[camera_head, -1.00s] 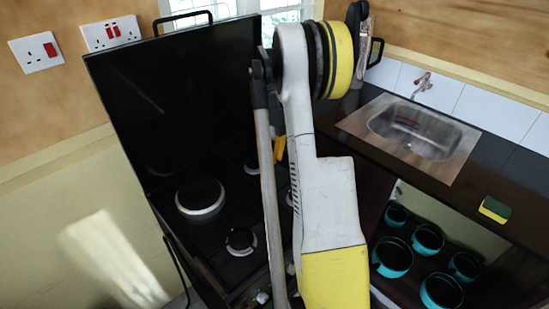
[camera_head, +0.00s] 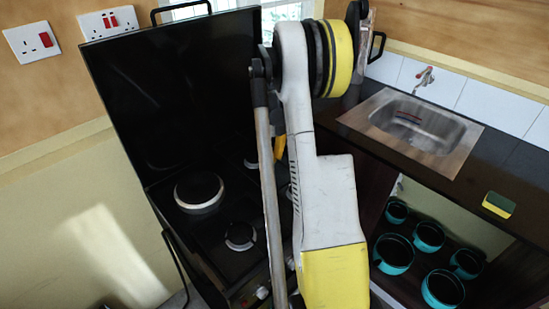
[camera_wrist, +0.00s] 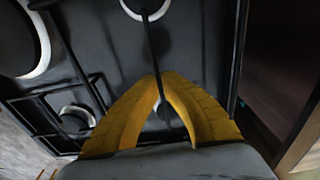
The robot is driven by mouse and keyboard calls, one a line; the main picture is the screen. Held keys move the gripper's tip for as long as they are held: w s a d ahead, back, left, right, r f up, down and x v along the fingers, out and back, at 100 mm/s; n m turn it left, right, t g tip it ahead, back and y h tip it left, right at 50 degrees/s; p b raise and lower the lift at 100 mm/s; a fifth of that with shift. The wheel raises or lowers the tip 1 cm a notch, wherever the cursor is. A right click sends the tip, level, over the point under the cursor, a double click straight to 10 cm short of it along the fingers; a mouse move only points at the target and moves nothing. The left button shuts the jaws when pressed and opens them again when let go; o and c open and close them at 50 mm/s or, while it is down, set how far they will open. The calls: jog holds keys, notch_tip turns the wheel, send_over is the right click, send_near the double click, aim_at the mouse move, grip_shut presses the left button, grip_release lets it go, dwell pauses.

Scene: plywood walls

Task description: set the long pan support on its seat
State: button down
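My gripper (camera_wrist: 155,82) has its yellow fingers closed together at the tips over a thin black bar (camera_wrist: 149,42), which appears to belong to the long pan support. The bar runs up the wrist view from between the fingers. A black frame of bars (camera_wrist: 85,78) shows at the left; I cannot tell whether it is the same piece. In the head view my arm hides most of the gripper; only a bit of yellow finger (camera_head: 280,146) shows over the hob (camera_head: 215,217). The support's seat cannot be made out clearly.
The hob's raised black lid (camera_head: 175,95) stands behind the burners. A large burner (camera_head: 199,191) and a smaller one (camera_head: 240,236) show left of my arm. A sink (camera_head: 425,127), a sponge (camera_head: 498,205) and several teal pots (camera_head: 393,254) are at the right.

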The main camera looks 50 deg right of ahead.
jog(key=shift+f, duration=0.15)
jog(key=shift+f+b, duration=1.55)
jog(key=shift+f, duration=0.3)
jog(key=shift+f+b, duration=0.4)
jog(key=shift+f, duration=0.1)
dwell(0.5)
jog(key=c, duration=1.5)
grip_release()
jog(key=shift+c, duration=0.2)
jog(key=r, duration=1.2)
jog(key=shift+w, duration=0.35)
